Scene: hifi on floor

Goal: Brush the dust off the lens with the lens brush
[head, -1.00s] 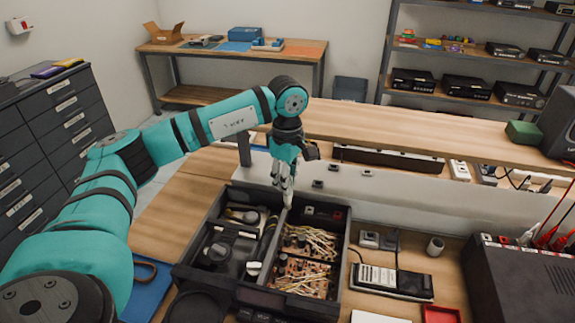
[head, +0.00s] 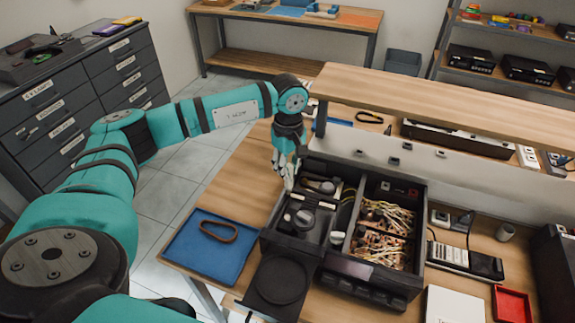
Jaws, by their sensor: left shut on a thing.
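My left gripper (head: 288,183) points down at the back left corner of a black compartment box (head: 420,235). It is shut on a small pale thing, seemingly the lens brush; its shape is mostly hidden by the fingers. In the box's left compartment lie dark round parts: one with a pale top (head: 303,219) and another (head: 326,186) further back. Either may be the lens; I cannot tell, and dust is too small to see. The gripper is apart from the pale-topped part. My right gripper is not in view.
Bundled wires (head: 385,216) fill the box's right compartments. A black pad with a round disc (head: 278,280) is in front of the box. A blue tray (head: 212,247) with a brown loop (head: 219,232) lies left. A raised shelf (head: 430,110) runs behind. Bare wood is left of the box.

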